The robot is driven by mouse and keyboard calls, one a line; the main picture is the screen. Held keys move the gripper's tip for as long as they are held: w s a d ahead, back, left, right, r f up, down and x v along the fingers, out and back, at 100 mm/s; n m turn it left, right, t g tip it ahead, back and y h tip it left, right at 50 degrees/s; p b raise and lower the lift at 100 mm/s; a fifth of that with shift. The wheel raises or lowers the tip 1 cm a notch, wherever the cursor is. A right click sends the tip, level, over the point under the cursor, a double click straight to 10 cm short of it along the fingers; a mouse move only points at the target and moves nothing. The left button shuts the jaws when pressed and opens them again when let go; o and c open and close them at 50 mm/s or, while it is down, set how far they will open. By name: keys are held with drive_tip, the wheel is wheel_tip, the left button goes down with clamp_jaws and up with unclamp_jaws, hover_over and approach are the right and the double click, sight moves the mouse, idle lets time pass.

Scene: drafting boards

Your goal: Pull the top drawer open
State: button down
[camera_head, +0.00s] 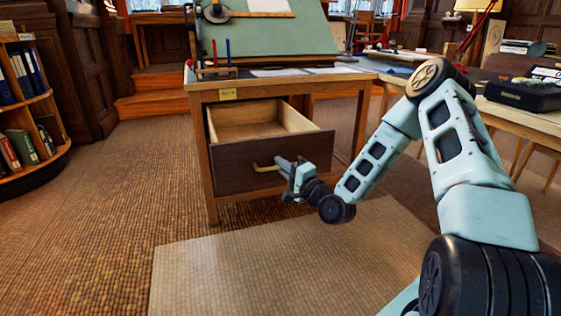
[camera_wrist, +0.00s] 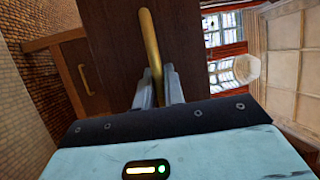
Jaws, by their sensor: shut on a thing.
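The top drawer (camera_head: 228,170) of the wooden desk (camera_head: 205,98) has a dark brown front and stands well out, with its empty pale interior showing. Its brass bar handle (camera_head: 262,168) is on the front face. My gripper (camera_head: 286,166) is at the handle, in front of the drawer. In the wrist view, the fingers of my gripper (camera_wrist: 159,82) are shut on the handle (camera_wrist: 149,38), against the dark drawer front (camera_wrist: 108,30). The fingers hide part of the handle.
A lower drawer front with its own handle (camera_wrist: 86,80) shows in the wrist view. A pale mat (camera_head: 270,265) lies on the floor before the desk. A round bookshelf (camera_head: 40,165) stands left. Another table (camera_head: 520,120) stands right. The left floor is clear.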

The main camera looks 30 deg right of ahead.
drive_tip(key=shift+s, duration=0.4)
drive_tip(key=c, duration=1.5)
unclamp_jaws()
drive_tip(key=p+v, duration=0.3)
drive_tip(key=v, duration=1.4)
drive_tip(key=shift+s+f, duration=0.1)
drive_tip(key=shift+s, duration=0.1)
drive_tip(key=shift+a, duration=0.1)
